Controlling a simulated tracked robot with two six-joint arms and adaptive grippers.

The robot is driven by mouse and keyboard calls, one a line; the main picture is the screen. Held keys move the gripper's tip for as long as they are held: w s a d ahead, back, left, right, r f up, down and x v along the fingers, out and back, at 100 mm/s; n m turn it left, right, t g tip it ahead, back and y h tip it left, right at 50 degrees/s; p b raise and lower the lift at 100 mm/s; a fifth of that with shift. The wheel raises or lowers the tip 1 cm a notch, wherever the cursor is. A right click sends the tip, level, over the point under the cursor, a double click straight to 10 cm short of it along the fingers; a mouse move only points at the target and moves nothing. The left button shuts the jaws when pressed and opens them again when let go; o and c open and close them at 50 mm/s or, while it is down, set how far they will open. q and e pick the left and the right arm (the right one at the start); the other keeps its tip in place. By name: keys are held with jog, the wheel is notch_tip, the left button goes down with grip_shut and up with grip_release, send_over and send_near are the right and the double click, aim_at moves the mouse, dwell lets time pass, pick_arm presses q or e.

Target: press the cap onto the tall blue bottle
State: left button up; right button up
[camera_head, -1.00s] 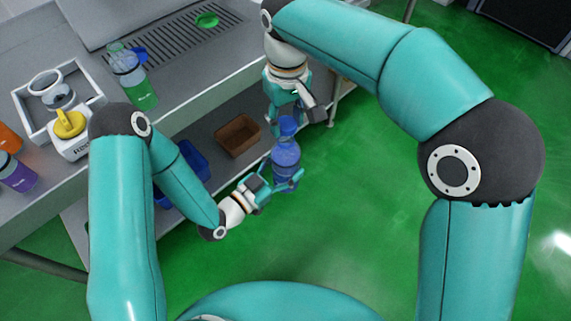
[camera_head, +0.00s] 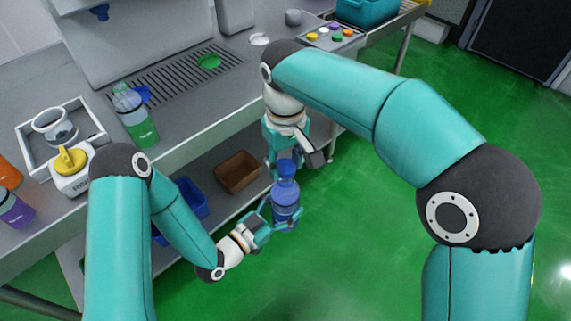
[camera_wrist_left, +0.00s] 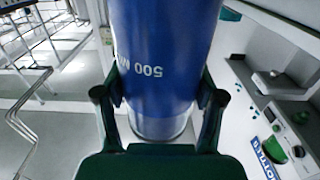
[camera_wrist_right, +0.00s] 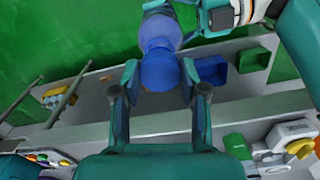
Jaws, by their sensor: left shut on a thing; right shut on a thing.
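The tall blue bottle (camera_head: 286,208) stands upright above the floor in front of the counter. It also shows in the left wrist view (camera_wrist_left: 162,60) with "500" printed on it. My left gripper (camera_head: 284,217) is shut around its body from the side. A blue cap (camera_head: 287,168) is at the bottle's top; I cannot tell whether it is fully seated. My right gripper (camera_head: 285,161) is shut on the cap from above, and the right wrist view shows the cap (camera_wrist_right: 157,72) between its fingers. The bottle's neck is mostly hidden there by the cap.
A brown box (camera_head: 238,172) and blue bins (camera_head: 188,200) sit on the lower shelf. On the counter are a green bottle (camera_head: 140,128), a purple bottle (camera_head: 14,210), a yellow-topped machine (camera_head: 70,165) and a drain grate (camera_head: 180,80). The floor to the right is clear.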

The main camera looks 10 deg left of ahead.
jog(key=shift+f, duration=0.9)
jog(key=shift+f, duration=0.65)
jog(key=o, duration=0.8)
notch_tip(320, 180, up, 12)
jog(key=shift+f, duration=0.1)
dwell(0.6)
